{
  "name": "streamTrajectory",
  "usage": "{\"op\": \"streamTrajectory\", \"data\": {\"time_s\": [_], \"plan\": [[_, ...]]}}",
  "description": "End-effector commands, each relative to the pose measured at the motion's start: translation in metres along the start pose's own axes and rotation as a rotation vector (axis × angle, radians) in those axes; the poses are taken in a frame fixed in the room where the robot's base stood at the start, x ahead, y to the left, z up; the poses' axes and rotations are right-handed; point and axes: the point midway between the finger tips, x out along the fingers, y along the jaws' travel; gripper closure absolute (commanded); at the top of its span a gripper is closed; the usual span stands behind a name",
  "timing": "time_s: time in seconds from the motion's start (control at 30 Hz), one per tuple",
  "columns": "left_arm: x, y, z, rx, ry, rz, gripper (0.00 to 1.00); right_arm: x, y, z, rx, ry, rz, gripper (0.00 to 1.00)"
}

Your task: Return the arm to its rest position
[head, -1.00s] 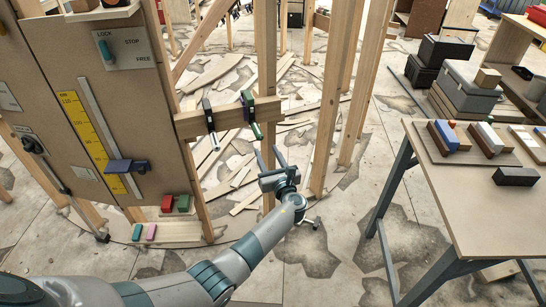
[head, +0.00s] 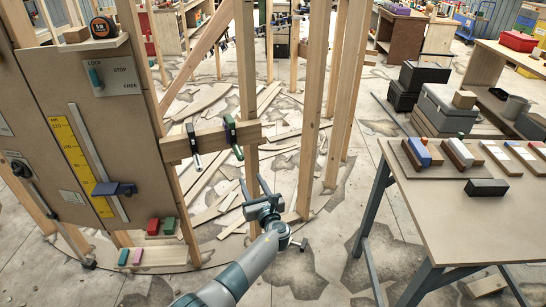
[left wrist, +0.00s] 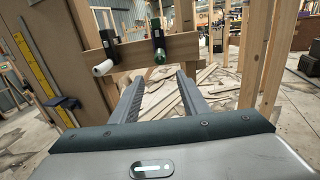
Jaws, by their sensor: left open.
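My left gripper (head: 257,186) is open and empty in front of the wooden stud frame, below a short wooden crosspiece (head: 210,141). In the left wrist view, its two fingers (left wrist: 158,92) are spread apart with nothing between them, pointing toward the crosspiece. Two clamps sit on the crosspiece: a dark one with a pale handle (head: 194,146) and a green one (head: 233,136). The gripper is apart from both. My right gripper is not in view.
A panel (head: 75,120) with a yellow scale and a blue slider stands at left. A table (head: 470,215) with several blocks stands at right. Upright studs (head: 312,110) rise close beside the left arm. Wood scraps cover the floor behind. Open floor lies between arm and table.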

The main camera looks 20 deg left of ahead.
Motion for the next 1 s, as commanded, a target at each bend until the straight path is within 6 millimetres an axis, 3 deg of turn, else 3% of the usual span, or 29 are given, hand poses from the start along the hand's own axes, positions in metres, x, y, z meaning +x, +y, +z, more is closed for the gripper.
{"op": "streamTrajectory", "data": {"time_s": [0.17, 0.27, 0.37, 0.47, 0.67, 1.0], "plan": [[-0.001, 0.001, -0.005, -0.006, 0.009, -0.002, 0.59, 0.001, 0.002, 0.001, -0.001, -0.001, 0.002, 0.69], [-0.004, 0.004, -0.021, -0.024, 0.037, -0.006, 0.59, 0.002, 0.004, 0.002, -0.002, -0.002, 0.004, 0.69], [-0.011, 0.01, -0.052, -0.06, 0.092, -0.01, 0.59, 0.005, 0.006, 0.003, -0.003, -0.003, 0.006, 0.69], [-0.023, 0.02, -0.096, -0.12, 0.175, -0.013, 0.59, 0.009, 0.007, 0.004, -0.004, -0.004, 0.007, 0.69], [-0.064, 0.05, -0.205, -0.291, 0.389, 0.015, 0.59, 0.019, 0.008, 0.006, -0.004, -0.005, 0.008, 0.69], [-0.172, 0.119, -0.38, -0.64, 0.743, 0.195, 0.59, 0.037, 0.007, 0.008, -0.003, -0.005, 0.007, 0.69]]}}
